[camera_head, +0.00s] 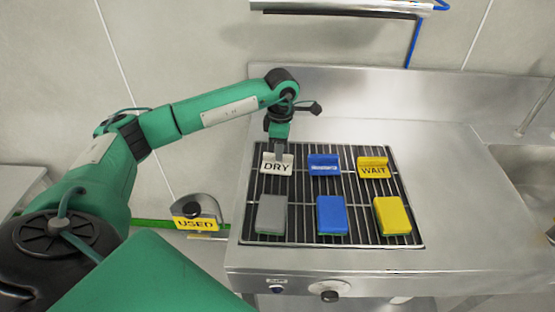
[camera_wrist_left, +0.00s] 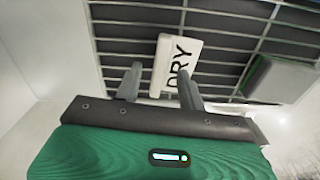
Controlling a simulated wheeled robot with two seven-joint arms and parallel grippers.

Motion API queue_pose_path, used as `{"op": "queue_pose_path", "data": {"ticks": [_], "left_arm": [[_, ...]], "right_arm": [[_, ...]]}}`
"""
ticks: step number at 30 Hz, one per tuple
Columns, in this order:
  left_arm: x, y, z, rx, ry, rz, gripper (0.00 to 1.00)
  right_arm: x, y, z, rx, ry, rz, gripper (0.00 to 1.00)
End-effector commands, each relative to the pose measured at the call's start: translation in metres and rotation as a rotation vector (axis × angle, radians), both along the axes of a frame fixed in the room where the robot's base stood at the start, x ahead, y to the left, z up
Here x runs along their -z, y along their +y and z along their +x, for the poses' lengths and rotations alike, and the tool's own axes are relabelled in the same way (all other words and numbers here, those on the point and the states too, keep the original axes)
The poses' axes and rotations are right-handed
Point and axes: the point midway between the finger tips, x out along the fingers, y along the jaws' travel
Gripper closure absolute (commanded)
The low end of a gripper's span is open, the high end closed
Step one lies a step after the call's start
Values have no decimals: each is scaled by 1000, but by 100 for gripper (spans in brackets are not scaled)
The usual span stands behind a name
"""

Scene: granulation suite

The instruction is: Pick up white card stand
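The white card stand (camera_head: 276,168), lettered DRY, stands at the back left of the black rack (camera_head: 345,232). In the left wrist view the white card stand (camera_wrist_left: 177,64) shows its DRY face between the two fingers. My left gripper (camera_head: 279,153) is above and at the card stand in the head view. In the left wrist view my left gripper (camera_wrist_left: 160,85) has its fingers apart, one on each side of the stand's lower part. A gap shows beside the stand, and contact cannot be made out. My right gripper is not in view.
A blue card stand (camera_head: 323,165) and a yellow WAIT stand (camera_head: 373,167) stand to the right. Grey (camera_head: 271,214), blue (camera_head: 332,215) and yellow (camera_head: 392,215) sponges lie in front. A yellow USED sign (camera_head: 195,223) is left of the steel counter. Bare counter lies right of the rack.

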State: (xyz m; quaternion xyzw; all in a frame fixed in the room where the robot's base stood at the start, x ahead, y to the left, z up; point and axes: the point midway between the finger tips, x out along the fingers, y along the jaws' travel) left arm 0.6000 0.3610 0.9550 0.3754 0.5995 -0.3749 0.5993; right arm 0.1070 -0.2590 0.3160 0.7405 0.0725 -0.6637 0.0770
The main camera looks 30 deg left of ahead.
Motion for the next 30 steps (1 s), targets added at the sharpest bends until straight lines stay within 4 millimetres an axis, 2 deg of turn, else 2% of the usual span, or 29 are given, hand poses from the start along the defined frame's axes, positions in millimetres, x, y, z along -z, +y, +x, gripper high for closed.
{"op": "queue_pose_path", "data": {"ticks": [6, 12, 13, 19, 30], "left_arm": [[21, 0, 0, 0, 1, 0, 60], [23, 0, 0, 0, 0, 0, 60], [23, 0, 0, 0, 0, 0, 62], [22, 0, 0, 0, 0, 0, 100], [20, 0, 0, 0, -1, 0, 100]], "right_arm": [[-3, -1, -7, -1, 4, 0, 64], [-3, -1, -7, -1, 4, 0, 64], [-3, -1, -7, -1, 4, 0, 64], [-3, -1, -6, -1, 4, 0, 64], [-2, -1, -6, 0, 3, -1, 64]]}}
